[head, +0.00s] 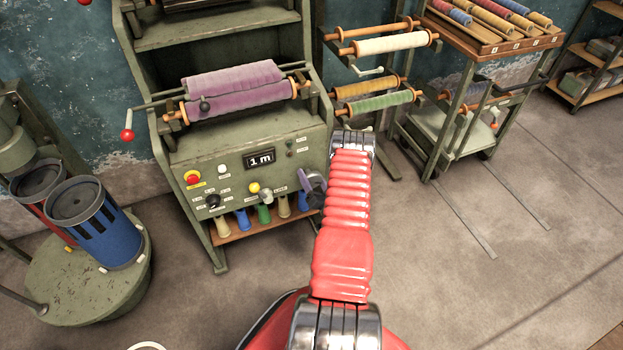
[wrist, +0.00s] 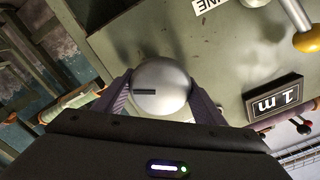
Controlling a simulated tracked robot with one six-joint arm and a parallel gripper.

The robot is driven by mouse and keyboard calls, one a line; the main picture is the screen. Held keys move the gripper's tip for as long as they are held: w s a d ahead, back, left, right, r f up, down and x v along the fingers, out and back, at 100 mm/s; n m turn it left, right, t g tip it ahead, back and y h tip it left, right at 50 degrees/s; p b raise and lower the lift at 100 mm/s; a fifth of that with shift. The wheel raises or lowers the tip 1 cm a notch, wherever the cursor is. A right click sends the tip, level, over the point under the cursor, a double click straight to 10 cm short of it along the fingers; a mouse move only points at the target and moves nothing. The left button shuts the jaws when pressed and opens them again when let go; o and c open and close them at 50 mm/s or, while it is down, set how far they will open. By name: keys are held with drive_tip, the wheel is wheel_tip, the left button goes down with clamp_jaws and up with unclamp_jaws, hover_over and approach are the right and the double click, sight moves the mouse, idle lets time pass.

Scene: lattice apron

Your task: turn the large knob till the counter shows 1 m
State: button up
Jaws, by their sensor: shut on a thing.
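The large knob (wrist: 163,78) is a smooth silver-grey dome with a dark index mark, set on the green panel. My gripper (wrist: 161,90) has its two purple fingers on either side of the knob and is shut on it. In the head view my gripper (head: 306,181) is at the right side of the machine's front panel, and the knob is hard to make out there. The counter (head: 260,158) is a dark display with white characters reading 1 m. It also shows upside down in the wrist view (wrist: 275,99), at the right.
The panel holds a red button (head: 193,177), a black knob (head: 213,200) and a yellow ball (head: 254,187). Purple cloth rolls (head: 235,95) lie above it. A blue canister (head: 100,228) stands at left. Racks with spools (head: 390,43) stand behind my arm. The floor at right is clear.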

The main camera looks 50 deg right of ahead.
drive_tip(key=shift+s+f+m, duration=0.1)
drive_tip(key=shift+m, duration=1.6)
drive_tip(key=shift+d, duration=0.1)
drive_tip(key=o, duration=1.1)
drive_tip(key=shift+c, duration=0.2)
drive_tip(key=shift+s, duration=0.1)
drive_tip(key=v, duration=1.3)
drive_tip(key=shift+s+a, duration=0.2)
drive_tip(key=shift+f, duration=0.1)
